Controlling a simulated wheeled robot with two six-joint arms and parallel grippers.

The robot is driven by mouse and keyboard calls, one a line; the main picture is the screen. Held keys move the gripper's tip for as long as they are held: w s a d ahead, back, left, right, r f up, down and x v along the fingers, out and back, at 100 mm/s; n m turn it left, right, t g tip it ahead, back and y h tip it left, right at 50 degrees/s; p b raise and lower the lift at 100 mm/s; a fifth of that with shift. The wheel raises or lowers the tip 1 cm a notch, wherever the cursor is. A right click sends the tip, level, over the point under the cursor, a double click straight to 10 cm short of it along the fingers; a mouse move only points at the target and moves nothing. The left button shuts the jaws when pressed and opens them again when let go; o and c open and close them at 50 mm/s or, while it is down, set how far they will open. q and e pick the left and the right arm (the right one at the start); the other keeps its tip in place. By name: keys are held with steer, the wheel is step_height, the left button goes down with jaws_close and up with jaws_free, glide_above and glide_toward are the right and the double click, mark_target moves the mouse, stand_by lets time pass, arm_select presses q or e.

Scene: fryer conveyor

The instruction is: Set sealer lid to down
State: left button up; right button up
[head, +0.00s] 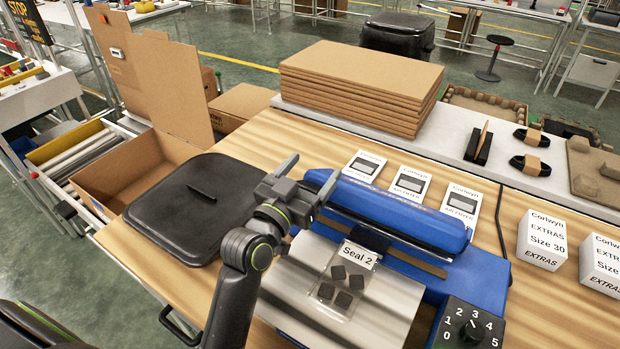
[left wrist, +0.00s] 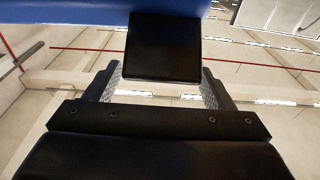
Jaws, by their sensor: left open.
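The blue sealer (head: 437,277) stands on the wooden table. Its long rounded blue lid (head: 400,212) looks raised above the brown sealing strip (head: 392,246). A black tab (head: 369,237) sits at the lid's front edge. My left gripper (head: 310,178) is open at the lid's left end in the head view. In the left wrist view a black block, likely the tab (left wrist: 163,47), shows beyond and between the open fingers (left wrist: 160,85), below the blue lid (left wrist: 75,10). I cannot tell whether they touch. My right gripper is not in view.
A clear pouch labelled "Seal 2" (head: 344,284) lies on the sealer's silver plate (head: 391,312). A dial (head: 473,327) is at front right. A black lid-like tray (head: 190,212) lies left of my arm. Small cards (head: 411,184) and stacked cardboard (head: 360,85) are behind the sealer.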

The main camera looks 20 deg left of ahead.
arm_select(q)
step_height(320, 180, up, 7)
steer(key=p, duration=0.1)
steer(key=shift+r, duration=0.2)
